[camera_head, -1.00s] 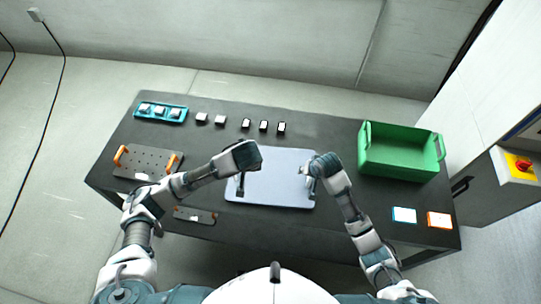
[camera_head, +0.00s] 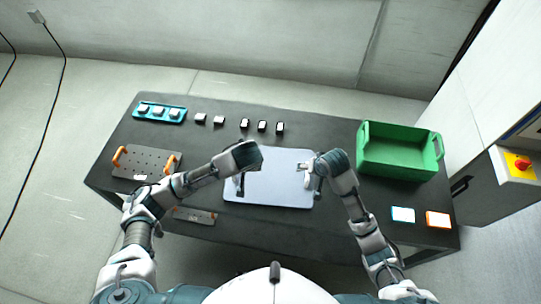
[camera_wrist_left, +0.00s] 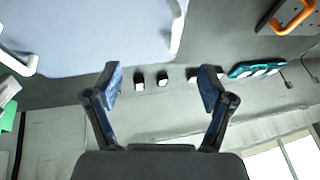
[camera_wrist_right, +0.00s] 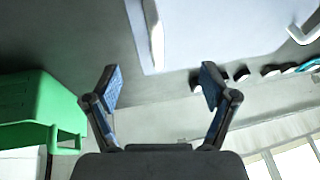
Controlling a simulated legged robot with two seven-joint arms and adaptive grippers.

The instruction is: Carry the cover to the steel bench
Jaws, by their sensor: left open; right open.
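A flat pale grey-blue panel with white handles, which appears to be the cover (camera_head: 278,184), lies on the dark bench in front of me. It also shows in the left wrist view (camera_wrist_left: 90,35) and the right wrist view (camera_wrist_right: 215,30). My left gripper (camera_head: 240,184) is open and empty over the panel's left end, near that handle. My right gripper (camera_head: 310,178) is open and empty at the panel's right end. I cannot tell whether its fingers touch the handle, which is partly hidden. No bench is labelled, so I cannot tell which is the steel one.
A green crate (camera_head: 362,160) stands to the right. A perforated plate with orange handles (camera_head: 150,162) and a teal tray (camera_head: 140,113) lie left. Several small dark blocks (camera_head: 244,124) line the back. Two cards (camera_head: 403,215) lie front right. A cabinet stands beyond.

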